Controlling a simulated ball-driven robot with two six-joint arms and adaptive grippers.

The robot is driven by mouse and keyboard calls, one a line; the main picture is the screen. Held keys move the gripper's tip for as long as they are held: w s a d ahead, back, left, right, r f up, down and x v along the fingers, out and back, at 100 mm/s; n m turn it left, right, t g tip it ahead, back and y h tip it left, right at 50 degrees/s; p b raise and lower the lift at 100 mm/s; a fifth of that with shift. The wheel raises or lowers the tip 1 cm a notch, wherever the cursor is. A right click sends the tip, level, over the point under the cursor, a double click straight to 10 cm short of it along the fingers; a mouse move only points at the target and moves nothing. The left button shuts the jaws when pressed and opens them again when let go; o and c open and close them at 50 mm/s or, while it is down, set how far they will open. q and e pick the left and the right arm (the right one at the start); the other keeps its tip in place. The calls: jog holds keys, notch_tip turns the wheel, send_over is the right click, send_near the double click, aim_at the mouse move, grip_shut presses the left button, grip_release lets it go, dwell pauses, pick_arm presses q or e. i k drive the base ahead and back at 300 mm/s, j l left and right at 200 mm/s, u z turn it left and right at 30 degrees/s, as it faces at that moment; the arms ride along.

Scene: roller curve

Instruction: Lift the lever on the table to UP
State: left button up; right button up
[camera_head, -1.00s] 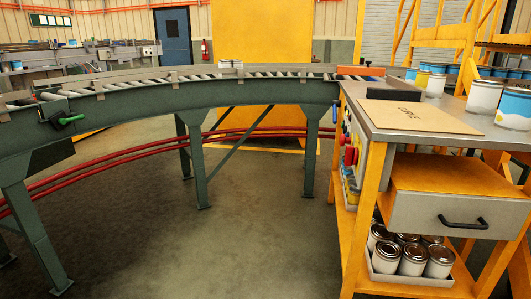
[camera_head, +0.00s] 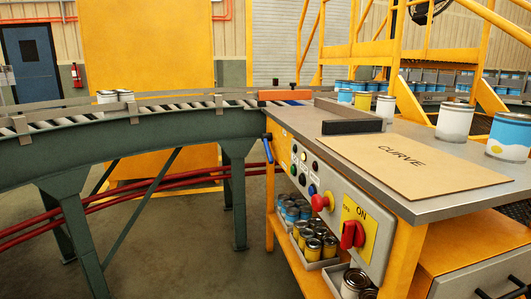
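A lever with a blue handle (camera_head: 268,149) is mounted at the far left corner of the workbench (camera_head: 430,207), near where the roller conveyor meets it. Its handle appears to hang downward. No UP marking is readable beside it. The front panel (camera_head: 335,205) of the bench carries small round buttons, a red mushroom knob (camera_head: 320,202) and a red rotary switch (camera_head: 352,235) on a yellow plate reading ON. Neither of my grippers is in view.
A green curved roller conveyor (camera_head: 130,140) runs from the left to the bench. A flat board marked CURVE (camera_head: 410,165) lies on the bench top, with cans (camera_head: 454,121) behind it. Trays of cans (camera_head: 312,240) stand on the lower shelf. Floor in front of the conveyor is clear.

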aim_at(266, 137)
jog(key=i+j+z, duration=0.2)
jog(key=i+j, duration=0.3)
jog(key=i, duration=0.25)
jog(key=i+j+z, duration=0.2)
jog(key=i+j, duration=0.4)
jog(key=i+j+z, duration=0.2)
jog(key=i+j, duration=0.55)
jog(key=i+j+z, duration=0.2)
jog(key=i+j, duration=0.4)
jog(key=j, duration=0.2)
